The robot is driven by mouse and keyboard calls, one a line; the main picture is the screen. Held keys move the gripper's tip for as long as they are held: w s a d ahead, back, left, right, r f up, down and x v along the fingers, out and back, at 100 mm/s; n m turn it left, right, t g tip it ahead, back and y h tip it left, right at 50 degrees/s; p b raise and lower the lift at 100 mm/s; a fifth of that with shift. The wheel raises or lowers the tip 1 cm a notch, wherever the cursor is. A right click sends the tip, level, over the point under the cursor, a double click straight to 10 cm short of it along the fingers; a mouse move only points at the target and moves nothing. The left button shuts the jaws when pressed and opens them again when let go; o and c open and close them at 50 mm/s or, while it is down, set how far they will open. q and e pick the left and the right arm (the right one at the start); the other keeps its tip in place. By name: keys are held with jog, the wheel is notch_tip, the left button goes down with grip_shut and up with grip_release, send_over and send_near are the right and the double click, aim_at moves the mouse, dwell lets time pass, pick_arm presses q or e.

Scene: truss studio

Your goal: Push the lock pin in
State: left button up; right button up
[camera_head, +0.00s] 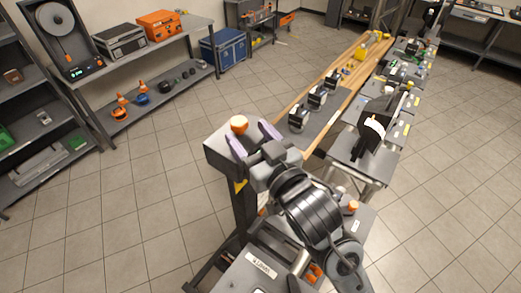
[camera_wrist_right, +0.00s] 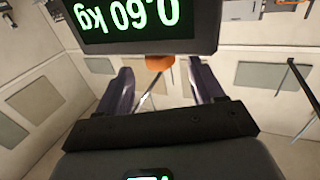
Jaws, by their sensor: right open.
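An orange knob (camera_head: 239,124), which looks like the lock pin, stands on top of a dark box-shaped head (camera_head: 220,152) on a black post. My right gripper (camera_head: 247,130) is open, its two purple-grey fingers reaching over the box on the near side of the knob. In the right wrist view the orange knob (camera_wrist_right: 158,63) appears between the open fingers, with no visible contact. Its upper part there is hidden behind the dark display housing (camera_wrist_right: 205,46). How deep the pin sits cannot be told. My left gripper is not in view.
The display reads 0.60 kg upside down. A second orange knob (camera_head: 353,206) sits right of my right arm. A wooden-edged bench (camera_head: 335,85) with several devices runs to the back right. Shelves (camera_head: 150,60) stand at left; tiled floor (camera_head: 150,190) between is clear.

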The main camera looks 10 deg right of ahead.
jog(key=shift+v, duration=1.95)
